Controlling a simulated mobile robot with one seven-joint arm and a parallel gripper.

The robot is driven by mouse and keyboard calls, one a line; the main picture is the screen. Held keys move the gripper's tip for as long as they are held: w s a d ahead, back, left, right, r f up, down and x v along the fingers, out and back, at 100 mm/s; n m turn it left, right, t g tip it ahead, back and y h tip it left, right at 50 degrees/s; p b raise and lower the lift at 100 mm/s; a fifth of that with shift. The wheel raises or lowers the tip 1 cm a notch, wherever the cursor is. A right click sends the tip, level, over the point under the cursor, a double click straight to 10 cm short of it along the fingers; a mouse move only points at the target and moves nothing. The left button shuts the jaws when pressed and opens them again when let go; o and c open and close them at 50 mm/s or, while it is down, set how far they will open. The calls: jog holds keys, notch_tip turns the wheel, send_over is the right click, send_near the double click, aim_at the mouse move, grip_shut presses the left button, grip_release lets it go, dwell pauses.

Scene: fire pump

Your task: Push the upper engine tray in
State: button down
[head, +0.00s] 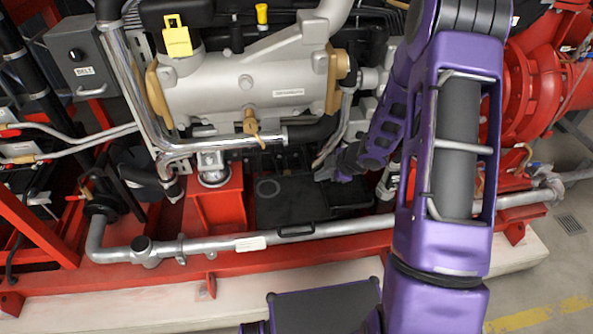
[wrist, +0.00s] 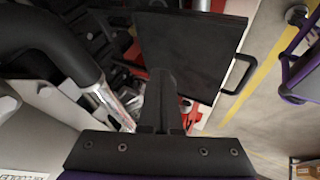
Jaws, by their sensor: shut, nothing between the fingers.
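The upper engine tray (head: 283,206) is a flat black tray low under the silver engine, with its front part showing and its back hidden in shadow. Its black loop handle (head: 297,231) is at the front edge, just by the grey pipe. In the wrist view the tray (wrist: 187,52) fills the upper middle, and its handle (wrist: 239,75) points right. My gripper (head: 324,175) is shut and empty, above the right part of the tray near the engine. In the wrist view its fingertips (wrist: 160,75) overlap the tray's edge; I cannot tell whether they touch it.
A long grey pipe (head: 330,229) runs across the front along the red frame (head: 130,280). The silver engine (head: 250,85) stands above and behind the tray. A red bracket (head: 216,205) is left of the tray. Open floor (head: 550,305) lies at the lower right.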

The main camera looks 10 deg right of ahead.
aim_at(296, 177)
jog(key=b+x, duration=0.2)
jog(key=x, duration=0.7)
jog(key=shift+a+f+b, duration=0.25)
jog(key=shift+f+b, duration=0.05)
jog(key=shift+f, duration=0.1)
jog(key=w+p, duration=0.1)
jog(key=w, duration=0.2)
jog(key=shift+w, duration=0.65)
jog(key=shift+w, duration=0.1)
